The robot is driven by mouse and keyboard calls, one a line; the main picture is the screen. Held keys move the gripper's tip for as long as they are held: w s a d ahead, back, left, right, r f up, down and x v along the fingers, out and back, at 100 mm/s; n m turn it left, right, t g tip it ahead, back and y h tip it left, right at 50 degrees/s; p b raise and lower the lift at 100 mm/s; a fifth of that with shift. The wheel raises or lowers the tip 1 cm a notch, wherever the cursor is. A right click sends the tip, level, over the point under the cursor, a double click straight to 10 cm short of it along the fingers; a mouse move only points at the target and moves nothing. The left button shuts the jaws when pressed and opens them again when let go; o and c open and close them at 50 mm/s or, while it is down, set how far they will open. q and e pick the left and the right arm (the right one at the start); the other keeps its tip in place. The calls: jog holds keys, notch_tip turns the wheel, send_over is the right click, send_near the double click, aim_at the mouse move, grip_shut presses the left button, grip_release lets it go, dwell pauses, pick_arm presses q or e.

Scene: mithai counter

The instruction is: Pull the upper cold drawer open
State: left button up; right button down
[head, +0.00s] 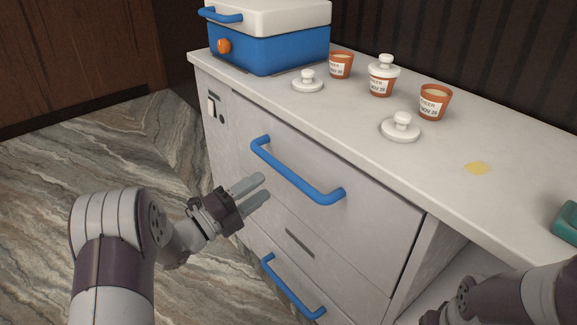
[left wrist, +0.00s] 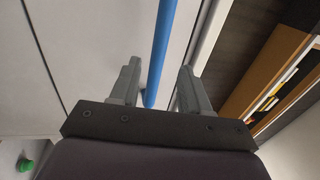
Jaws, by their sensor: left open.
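The upper cold drawer (head: 365,215) is a pale grey front under the counter, and it looks shut. Its blue bar handle (head: 297,174) runs across its upper part. My left gripper (head: 262,188) is open and empty in front of the drawer, just below and left of the handle. In the left wrist view the blue handle (left wrist: 160,50) runs up between the two open fingers (left wrist: 155,88), seemingly beyond their tips; I cannot tell whether they touch it.
A lower drawer with a blue handle (head: 292,288) is below. The white counter top (head: 345,110) carries a blue box with white lid (head: 270,45), small orange cups (head: 433,103), white lids (head: 400,128) and a yellow spill (head: 477,168). The floor at left is clear.

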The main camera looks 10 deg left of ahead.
aim_at(284, 172)
pick_arm(q)
jog(key=x, duration=0.8)
jog(key=shift+f+p, duration=0.1)
jog(key=shift+p, duration=0.25)
jog(key=shift+c, duration=0.3)
grip_shut()
